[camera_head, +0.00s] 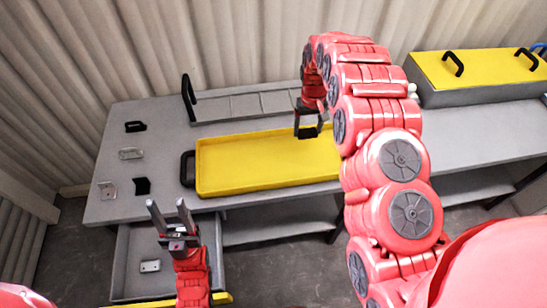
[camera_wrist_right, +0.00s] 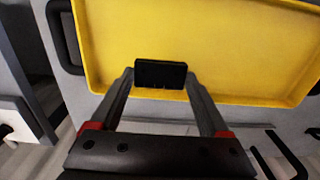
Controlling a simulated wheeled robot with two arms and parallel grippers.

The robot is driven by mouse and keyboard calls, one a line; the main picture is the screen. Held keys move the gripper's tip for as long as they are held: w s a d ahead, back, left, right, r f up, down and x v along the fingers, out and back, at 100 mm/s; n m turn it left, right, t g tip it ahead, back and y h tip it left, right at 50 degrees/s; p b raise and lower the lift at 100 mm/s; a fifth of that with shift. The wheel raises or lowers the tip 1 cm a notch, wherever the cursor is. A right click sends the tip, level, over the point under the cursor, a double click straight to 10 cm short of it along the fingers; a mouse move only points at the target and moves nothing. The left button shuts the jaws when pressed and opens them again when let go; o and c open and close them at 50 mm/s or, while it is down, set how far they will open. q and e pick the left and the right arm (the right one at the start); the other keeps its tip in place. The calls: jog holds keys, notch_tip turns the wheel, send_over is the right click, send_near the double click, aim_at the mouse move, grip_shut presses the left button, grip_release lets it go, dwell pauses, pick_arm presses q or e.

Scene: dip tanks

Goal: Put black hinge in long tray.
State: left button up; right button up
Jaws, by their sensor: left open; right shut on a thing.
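My right gripper (camera_head: 309,132) is shut on a small black piece, which looks like the black hinge (camera_wrist_right: 161,73). The right wrist view shows it gripped between both fingertips (camera_wrist_right: 160,80). It is over the yellow tray (camera_head: 220,183) near that tray's back edge, toward its right end; its height is hard to tell. The yellow tray (camera_wrist_right: 215,50) is long, shallow and empty where visible. A long grey divided tray (camera_head: 235,106) lies behind it; I cannot tell which is the task's long tray. My left gripper (camera_head: 168,204) is open and empty above a drawer.
Two black pieces (camera_head: 135,126) (camera_head: 142,186) and two metal brackets (camera_head: 130,153) (camera_head: 107,189) lie on the table's left end. The open drawer (camera_head: 128,245) holds a metal plate (camera_head: 150,266). A yellow-lidded box (camera_head: 475,68) stands at the right.

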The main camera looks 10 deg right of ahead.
jog(key=shift+s+d+f, duration=0.2)
jog(key=shift+s+f, duration=0.05)
jog(key=shift+s, duration=0.1)
jog(key=p, duration=0.3)
send_over(306, 156)
notch_tip(306, 156, down, 6)
jog(key=shift+r, duration=0.1)
jog(key=shift+f, duration=0.85)
jog(key=shift+w+f+p, duration=0.1)
jog(key=shift+f+p, duration=0.25)
jog(key=shift+f, duration=1.05)
jog(key=shift+f, duration=0.2)
jog(key=o, duration=1.6)
jog(key=shift+c, duration=0.2)
